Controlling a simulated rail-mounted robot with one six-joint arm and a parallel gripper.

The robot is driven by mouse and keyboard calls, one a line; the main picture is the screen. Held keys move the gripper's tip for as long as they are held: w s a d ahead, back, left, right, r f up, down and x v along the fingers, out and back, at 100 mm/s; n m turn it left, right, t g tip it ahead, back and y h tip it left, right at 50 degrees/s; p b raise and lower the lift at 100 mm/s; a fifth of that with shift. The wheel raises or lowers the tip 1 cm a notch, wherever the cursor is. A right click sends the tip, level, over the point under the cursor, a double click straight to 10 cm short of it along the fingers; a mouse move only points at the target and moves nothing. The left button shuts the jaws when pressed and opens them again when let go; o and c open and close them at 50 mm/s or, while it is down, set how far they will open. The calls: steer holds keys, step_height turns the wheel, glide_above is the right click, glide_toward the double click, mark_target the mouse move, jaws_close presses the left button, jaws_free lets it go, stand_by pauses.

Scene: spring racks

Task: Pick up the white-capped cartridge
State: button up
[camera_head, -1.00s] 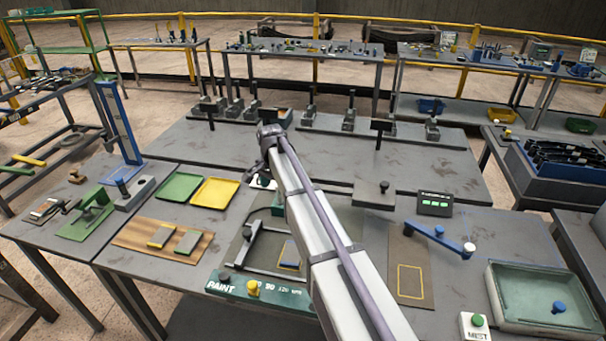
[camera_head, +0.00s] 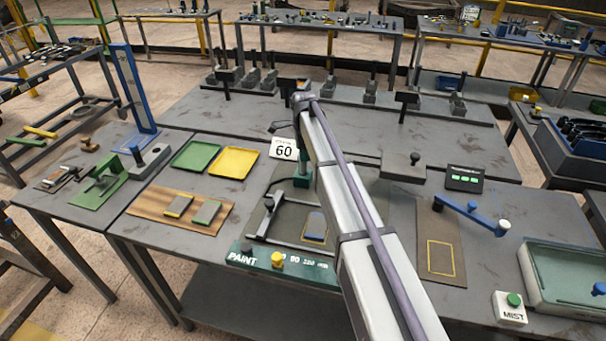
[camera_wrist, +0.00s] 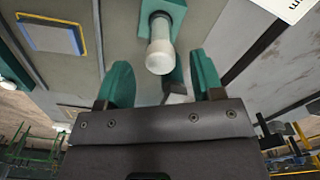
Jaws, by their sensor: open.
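The white-capped cartridge (camera_wrist: 160,48) shows in the wrist view as a pale rounded cylinder standing out from a teal block (camera_wrist: 166,14). My gripper (camera_wrist: 162,78) is open, with one teal finger on each side below the white end. The white end lies in line with the gap between the fingers; I cannot tell how far off it is. Nothing is held. In the head view my arm hides most of this spot; a teal part (camera_head: 302,178) shows beside the arm, and I cannot clearly make out the gripper.
A sign reading 60 (camera_head: 284,149) stands left of my arm. The paint station (camera_head: 310,268) with a yellow knob (camera_head: 277,259) is in front. Green (camera_head: 196,156) and yellow (camera_head: 234,162) trays lie left. A blue lever (camera_head: 470,214) and mist button (camera_head: 512,308) are right.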

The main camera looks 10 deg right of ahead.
mark_target(303, 168)
step_height(303, 168, down, 5)
steer(key=b, duration=0.4)
steer(key=shift+f+b, duration=0.15)
steer(key=shift+b, duration=0.2)
steer(key=shift+r, duration=0.25)
steer(key=c, duration=1.1)
